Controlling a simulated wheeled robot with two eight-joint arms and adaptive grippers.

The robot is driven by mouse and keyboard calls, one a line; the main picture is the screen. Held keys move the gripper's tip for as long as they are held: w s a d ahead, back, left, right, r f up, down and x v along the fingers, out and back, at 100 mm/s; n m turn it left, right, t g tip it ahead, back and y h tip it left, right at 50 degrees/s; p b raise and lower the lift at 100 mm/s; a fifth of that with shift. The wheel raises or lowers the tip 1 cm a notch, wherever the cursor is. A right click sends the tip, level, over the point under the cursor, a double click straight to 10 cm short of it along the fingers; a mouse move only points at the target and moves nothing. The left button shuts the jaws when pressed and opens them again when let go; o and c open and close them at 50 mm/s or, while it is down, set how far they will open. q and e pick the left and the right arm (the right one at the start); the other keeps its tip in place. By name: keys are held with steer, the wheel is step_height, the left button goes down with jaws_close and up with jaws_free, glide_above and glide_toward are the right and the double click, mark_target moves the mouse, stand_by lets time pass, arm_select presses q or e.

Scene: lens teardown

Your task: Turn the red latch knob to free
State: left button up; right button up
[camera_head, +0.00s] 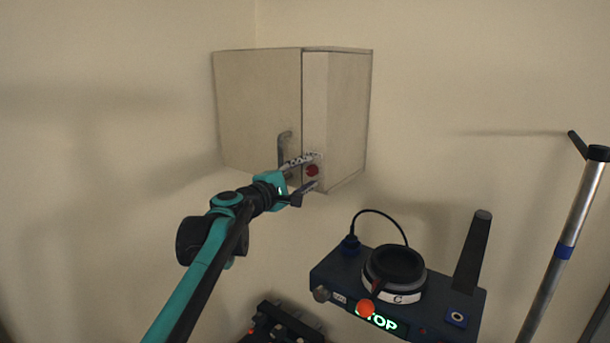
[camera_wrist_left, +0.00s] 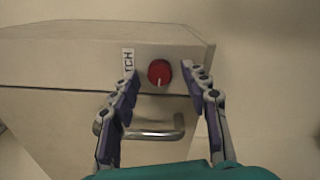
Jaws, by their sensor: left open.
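The red latch knob (camera_head: 312,170) sits on the narrow front strip of the wall cabinet (camera_head: 262,90), beside the door seam. In the left wrist view the knob (camera_wrist_left: 159,73) is round and red with a pale mark at its lower edge. A label (camera_wrist_left: 128,60) ending in "CH" is beside it, partly behind a finger. My left gripper (camera_head: 311,171) is open, with one finger on each side of the knob. In the wrist view a gap shows between the knob and each fingertip (camera_wrist_left: 160,70). My right gripper is not in view.
A metal door handle (camera_head: 284,148) is close to my left gripper. Below right is a dark device (camera_head: 335,270) with a round dial, an orange-red knob and a lit "STOP" sign. A metal pole (camera_head: 565,245) stands at far right.

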arm_select(q)
steer(key=v, duration=1.2)
steer(key=s+f+m+g+y+b, duration=0.1)
steer(key=s+f+m+g+b, duration=0.15)
steer(key=s+f+b, duration=0.65)
steer(key=s+f+m+g+y+b, duration=0.1)
steer(key=f+m+b, duration=0.2)
steer(key=f, duration=1.2)
steer(key=s+f+m+g+y+b, duration=0.1)
steer(key=s+f+m+y+b, duration=0.15)
steer(key=s+f+b, duration=0.65)
steer(key=s+a+f+m+g+y+b, duration=0.1)
steer(key=s+a+f+m+y+b, duration=0.1)
steer(key=f, duration=1)
steer(key=s+a+f+m+g+y+b, duration=0.1)
steer(key=s+a+f+b, duration=0.3)
steer(key=f, duration=0.8)
steer(key=s+a+f+m+g+y+b, duration=0.1)
steer(key=s+a+f+m+y+b, duration=0.2)
steer(key=f+b, duration=0.4)
step_height(320, 180, down, 5)
steer(key=shift+s+a+f, duration=0.1)
steer(key=shift+s+a, duration=0.45)
steer(key=shift+s, duration=0.25)
